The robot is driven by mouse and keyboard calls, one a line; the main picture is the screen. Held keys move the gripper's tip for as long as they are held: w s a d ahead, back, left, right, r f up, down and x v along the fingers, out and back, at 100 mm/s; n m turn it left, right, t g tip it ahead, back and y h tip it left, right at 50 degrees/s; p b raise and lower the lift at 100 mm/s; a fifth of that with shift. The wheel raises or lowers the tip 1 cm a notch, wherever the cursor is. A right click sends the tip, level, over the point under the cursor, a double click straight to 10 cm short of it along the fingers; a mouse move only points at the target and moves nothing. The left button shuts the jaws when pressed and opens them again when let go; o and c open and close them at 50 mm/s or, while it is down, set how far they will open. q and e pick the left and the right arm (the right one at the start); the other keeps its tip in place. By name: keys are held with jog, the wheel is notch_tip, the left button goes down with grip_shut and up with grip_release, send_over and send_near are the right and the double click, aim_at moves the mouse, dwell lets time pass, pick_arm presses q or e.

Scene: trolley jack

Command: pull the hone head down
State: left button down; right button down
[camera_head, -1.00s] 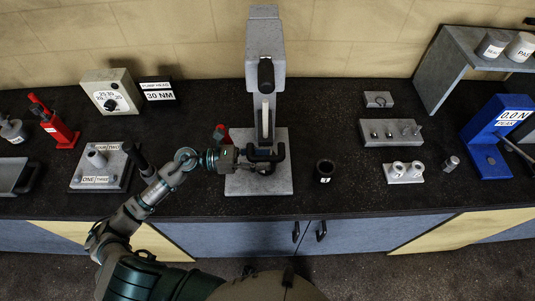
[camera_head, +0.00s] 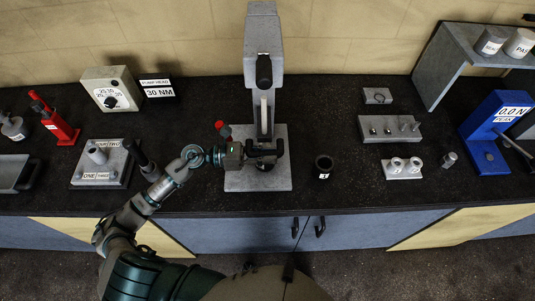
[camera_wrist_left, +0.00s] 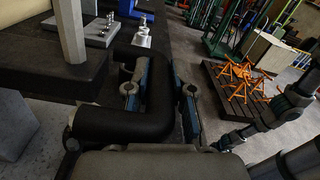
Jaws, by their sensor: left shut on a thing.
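The grey honing machine stands at the middle of the bench, with a tall column (camera_head: 263,38) on a light grey base plate (camera_head: 258,182). A black part (camera_head: 264,72) and a pale vertical bar sit on the column's front. Low in front of the column is a black U-shaped handle (camera_head: 281,147), large in the left wrist view (camera_wrist_left: 128,122). My left gripper (camera_head: 258,153) comes in from the left and is shut on this handle, just above the base plate. Its fingers also show in the left wrist view (camera_wrist_left: 160,95). Which part is the hone head is unclear. My right gripper is out of view.
A red-knobbed lever (camera_head: 222,129) stands just left of the column. A black cup (camera_head: 323,167) stands right of the base plate. A grey block with pegs (camera_head: 97,165) lies left. A blue force gauge (camera_head: 492,140) stands far right. Bare bench lies around the cup.

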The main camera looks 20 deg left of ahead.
pick_arm(q)
notch_tip(320, 180, down, 4)
jog(key=b, duration=0.3)
jog(key=shift+f, duration=0.2)
jog(key=c, duration=1)
grip_release()
jog(key=shift+w, duration=0.1)
jog(key=shift+a+r, duration=0.1)
jog(key=v, duration=1.2)
jog(key=shift+w+a, duration=0.1)
